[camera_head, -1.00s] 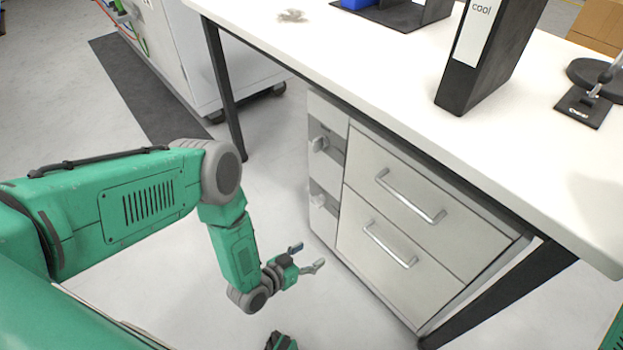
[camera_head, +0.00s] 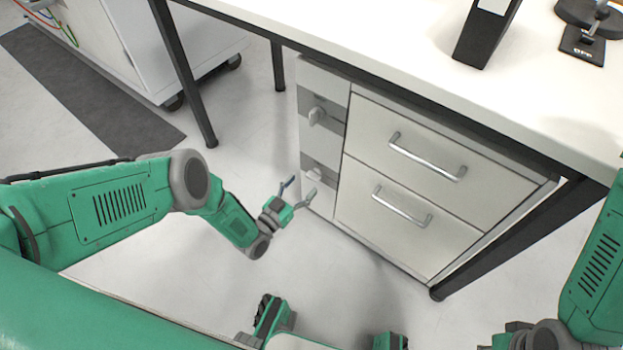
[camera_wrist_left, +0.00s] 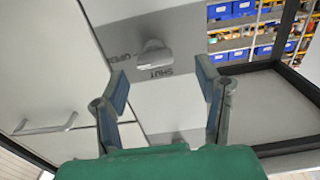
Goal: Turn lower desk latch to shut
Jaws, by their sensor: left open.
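The lower desk latch (camera_head: 314,175) is a small light grey knob on a grey label strip on the narrow front panel of the drawer cabinet under the desk. My left gripper (camera_head: 299,193) is open and empty just in front and to the left of it. In the left wrist view, which seems upside down, this latch (camera_wrist_left: 152,58) shows beyond the gap between the open fingertips (camera_wrist_left: 163,88), apart from them. Labels OPEN and SHUT are beside it. The upper latch (camera_head: 317,115) sits above it.
The cabinet's two drawers (camera_head: 412,180) have bar handles, right of the latches. A black desk leg (camera_head: 185,80) stands at left, and another (camera_head: 520,235) at right. The white desktop (camera_head: 400,50) overhangs the cabinet. The floor left of the cabinet is clear.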

